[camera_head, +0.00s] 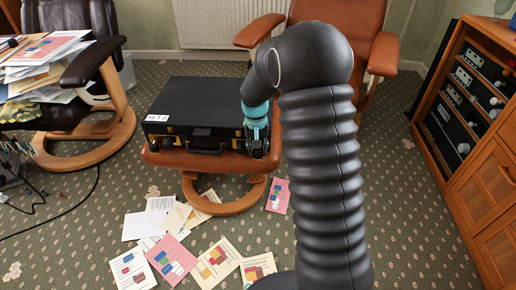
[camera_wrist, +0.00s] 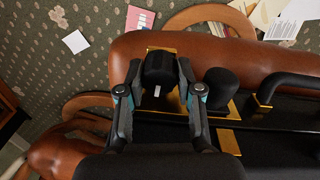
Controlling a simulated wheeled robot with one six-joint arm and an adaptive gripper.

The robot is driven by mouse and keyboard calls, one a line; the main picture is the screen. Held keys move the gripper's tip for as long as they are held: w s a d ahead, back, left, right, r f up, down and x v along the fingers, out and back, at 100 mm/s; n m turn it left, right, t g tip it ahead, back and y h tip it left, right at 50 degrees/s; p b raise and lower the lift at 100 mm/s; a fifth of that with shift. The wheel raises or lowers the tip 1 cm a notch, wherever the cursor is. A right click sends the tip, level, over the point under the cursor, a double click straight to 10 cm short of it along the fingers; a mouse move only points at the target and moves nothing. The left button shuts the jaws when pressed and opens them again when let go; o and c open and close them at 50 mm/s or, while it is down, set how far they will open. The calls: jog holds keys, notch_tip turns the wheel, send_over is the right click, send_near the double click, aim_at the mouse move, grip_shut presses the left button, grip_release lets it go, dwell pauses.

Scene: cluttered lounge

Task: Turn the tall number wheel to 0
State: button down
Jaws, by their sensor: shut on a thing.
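A black case (camera_head: 205,100) lies on a brown leather footstool (camera_head: 190,161), with a white label (camera_head: 156,118) reading "SET 0". My gripper (camera_head: 257,152) is at the case's front right corner. In the wrist view my gripper (camera_wrist: 157,72) is shut on a black wheel (camera_wrist: 160,62), one finger on each side. The wheel stands on a brass plate (camera_wrist: 226,140) and shows a white mark near its lower end. A second black wheel (camera_wrist: 222,88) stands right beside it, free of the fingers. I cannot read any number on either wheel.
The case's handle (camera_wrist: 285,88) is to the right of the wheels in the wrist view. A brown armchair (camera_head: 362,50) stands behind my arm, and a wooden cabinet (camera_head: 488,160) on the right. Papers (camera_head: 215,262) litter the carpet before the footstool.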

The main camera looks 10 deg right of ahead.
jog(key=shift+n, duration=0.4)
jog(key=c, duration=1)
grip_release()
jog(key=shift+c, duration=0.2)
notch_tip(320, 180, up, 12)
jog(key=shift+a, duration=0.25)
